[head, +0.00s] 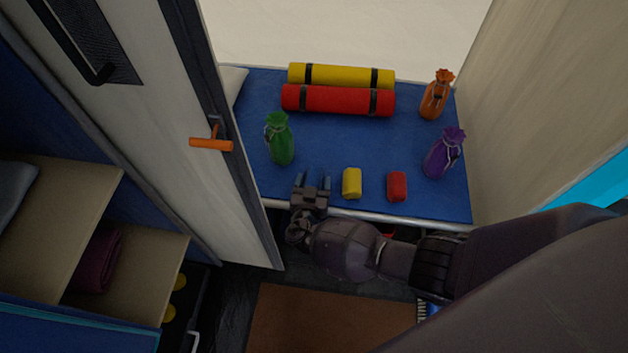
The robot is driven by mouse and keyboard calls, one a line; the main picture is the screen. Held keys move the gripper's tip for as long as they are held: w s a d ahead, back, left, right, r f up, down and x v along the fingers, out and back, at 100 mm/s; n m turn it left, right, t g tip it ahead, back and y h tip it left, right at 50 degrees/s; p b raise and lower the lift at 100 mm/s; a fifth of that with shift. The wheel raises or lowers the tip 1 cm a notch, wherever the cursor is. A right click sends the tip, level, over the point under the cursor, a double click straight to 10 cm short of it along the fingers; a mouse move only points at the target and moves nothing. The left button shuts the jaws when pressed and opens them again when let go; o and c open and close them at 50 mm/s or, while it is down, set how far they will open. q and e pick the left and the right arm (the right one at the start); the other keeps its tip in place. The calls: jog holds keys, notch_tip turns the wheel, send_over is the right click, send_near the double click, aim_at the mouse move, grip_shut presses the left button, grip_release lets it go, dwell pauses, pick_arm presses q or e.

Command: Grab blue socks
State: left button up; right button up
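A small blue bundle, which looks like the blue socks (312,177), lies at the front of the blue bed. It is hard to separate from the blue cover. My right gripper (312,181) reaches over the bed's front edge, with its fingers spread on either side of this blue spot. Whether the fingers press on it cannot be told. A yellow bundle (352,183) and a red bundle (397,187) lie in a row to the right of the gripper. My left gripper is not in view.
A green sack (280,139) stands close behind the gripper. A purple sack (444,153) and an orange sack (435,95) stand at the right. Yellow (340,76) and red (335,100) rolls lie at the back. An open door (185,110) with an orange handle borders the left.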

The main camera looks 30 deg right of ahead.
jog(key=shift+c, duration=1.2)
